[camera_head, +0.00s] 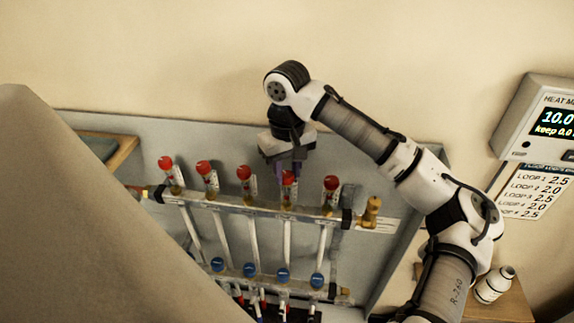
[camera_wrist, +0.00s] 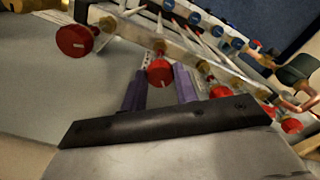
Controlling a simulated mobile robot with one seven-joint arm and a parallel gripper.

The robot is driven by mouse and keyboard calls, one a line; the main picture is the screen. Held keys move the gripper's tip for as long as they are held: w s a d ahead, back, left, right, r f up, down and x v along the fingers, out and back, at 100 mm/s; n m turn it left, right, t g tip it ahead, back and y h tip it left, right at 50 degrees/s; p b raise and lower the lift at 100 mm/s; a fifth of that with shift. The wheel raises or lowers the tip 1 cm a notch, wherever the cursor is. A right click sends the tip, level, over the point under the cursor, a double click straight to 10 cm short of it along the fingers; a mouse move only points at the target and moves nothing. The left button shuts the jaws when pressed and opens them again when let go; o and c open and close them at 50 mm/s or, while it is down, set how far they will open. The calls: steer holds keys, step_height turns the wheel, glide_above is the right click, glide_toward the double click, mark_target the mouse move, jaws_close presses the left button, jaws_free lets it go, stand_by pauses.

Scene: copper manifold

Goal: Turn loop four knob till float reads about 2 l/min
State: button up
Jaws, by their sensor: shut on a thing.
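A row of several red knobs tops the flow tubes on the copper manifold (camera_head: 262,208). The fourth knob from the left (camera_head: 289,177) is under my gripper (camera_head: 290,168). In the wrist view this red knob (camera_wrist: 160,72) sits between the two purple fingers of my gripper (camera_wrist: 161,88), which is shut on it. The fifth knob (camera_head: 331,182) stands free to the right; it also shows large at left in the wrist view (camera_wrist: 75,40). The float and scale under the held knob are too small to read.
Blue caps (camera_head: 283,274) line the lower bar. A brass fitting (camera_head: 371,210) is at the manifold's right end. A heat meter (camera_head: 553,122) on the wall reads 10.0, above a loop flow card (camera_head: 535,191). A large tan surface (camera_head: 70,230) blocks the lower left.

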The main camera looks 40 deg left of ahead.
mark_target(287, 174)
steer(key=n, duration=0.3)
steer(key=shift+r+n+p, duration=0.1)
steer(key=shift+n+p, duration=0.3)
steer(key=n, duration=0.4)
steer(key=shift+n, duration=0.3)
steer(key=shift+w, duration=0.1)
steer(key=o, duration=1)
steer(key=shift+c, duration=0.2)
step_height(287, 174, up, 14)
steer(key=b, duration=0.1)
steer(key=shift+b, duration=0.4)
